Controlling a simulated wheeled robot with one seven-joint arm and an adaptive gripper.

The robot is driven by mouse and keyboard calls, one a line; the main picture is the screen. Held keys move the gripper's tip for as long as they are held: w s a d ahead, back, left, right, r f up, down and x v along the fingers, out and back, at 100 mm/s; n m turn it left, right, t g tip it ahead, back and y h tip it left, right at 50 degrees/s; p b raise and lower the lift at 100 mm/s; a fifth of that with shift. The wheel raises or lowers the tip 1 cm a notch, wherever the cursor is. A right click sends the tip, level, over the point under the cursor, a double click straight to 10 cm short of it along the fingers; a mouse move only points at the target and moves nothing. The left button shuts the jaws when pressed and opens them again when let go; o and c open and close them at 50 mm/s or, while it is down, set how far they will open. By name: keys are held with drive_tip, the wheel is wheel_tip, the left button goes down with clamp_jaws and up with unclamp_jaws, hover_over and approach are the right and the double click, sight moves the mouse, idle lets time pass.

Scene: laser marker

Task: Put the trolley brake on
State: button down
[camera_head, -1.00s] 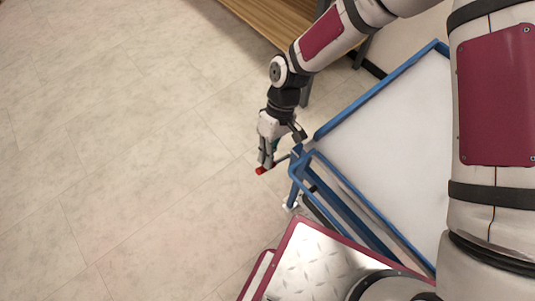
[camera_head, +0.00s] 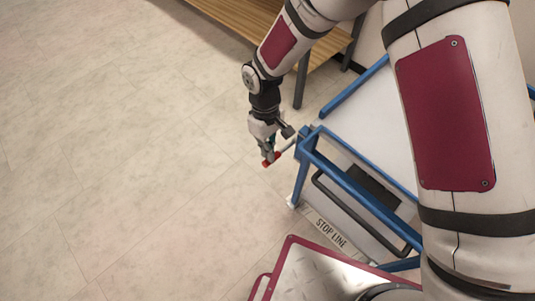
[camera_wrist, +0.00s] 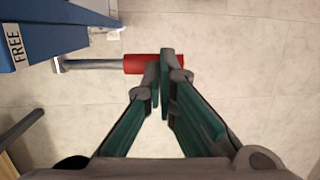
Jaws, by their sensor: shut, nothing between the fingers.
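The trolley (camera_head: 345,181) has a blue frame and a pale top. A grey lever with a red grip (camera_head: 267,163) sticks out to the left from its near left corner. In the wrist view the lever's red grip (camera_wrist: 140,64) lies level, beside a blue trolley part (camera_wrist: 45,35) marked "FREE". My gripper (camera_head: 270,154) is shut and empty at the outer end of the red grip. In the wrist view its fingertips (camera_wrist: 162,72) overlap the grip's right end; I cannot tell whether they touch it.
A floor strip marked "STOP LINE" (camera_head: 331,232) lies under the trolley's near end. A wooden bench (camera_head: 245,22) stands at the back. My own base is at the bottom. The tiled floor (camera_head: 110,150) to the left is clear.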

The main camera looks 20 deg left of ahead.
drive_tip(key=shift+s+a+f+t+h+b, duration=0.1)
drive_tip(key=shift+s+f+t+h+b, duration=0.15)
drive_tip(key=shift+f+t, duration=0.15)
drive_tip(key=shift+s+a+f+t+h+b, duration=0.1)
drive_tip(key=shift+s+f+t+h+b, duration=0.15)
drive_tip(key=shift+f, duration=0.2)
wheel_tip(320, 180, down, 2)
drive_tip(key=shift+s+f+t+b, duration=0.1)
drive_tip(key=shift+t+b, duration=0.85)
drive_tip(key=shift+b, duration=0.1)
drive_tip(key=shift+f+b, duration=0.9)
drive_tip(key=shift+f, duration=0.5)
drive_tip(key=p, duration=0.4)
approach(266, 161)
drive_tip(key=s+a, duration=0.1)
drive_tip(key=s+a+f, duration=0.1)
drive_tip(key=a, duration=0.1)
drive_tip(key=shift+s+f, duration=0.2)
drive_tip(key=shift+f, duration=0.1)
